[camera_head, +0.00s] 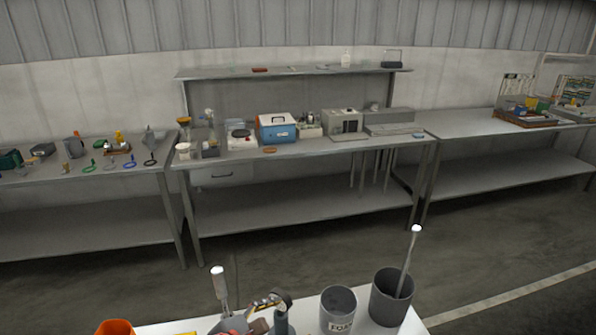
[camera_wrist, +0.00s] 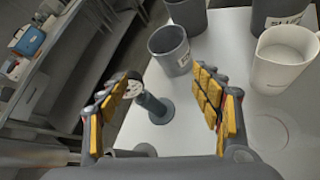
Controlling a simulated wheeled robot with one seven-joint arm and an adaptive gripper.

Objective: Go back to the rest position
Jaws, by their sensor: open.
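My gripper (camera_wrist: 163,80) is open in the wrist view, its two yellow-padded fingers spread apart with nothing held between the pads. A grey post with a round, dotted top (camera_wrist: 135,88) and a wide round base stands between and beyond the fingers, nearer the left one. I cannot tell whether the left finger touches it. In the head view, the parts at the bottom edge overlap, and I cannot clearly make out the gripper there.
A white table (camera_head: 180,327) fills the near edge. A labelled grey cup (camera_head: 338,312) (camera_wrist: 170,50) and a dark cup (camera_head: 390,300) holding a rod (camera_head: 411,250) stand on it. A white beaker (camera_wrist: 284,62) stands right. Loaded benches (camera_head: 300,152) line the wall; floor lies between.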

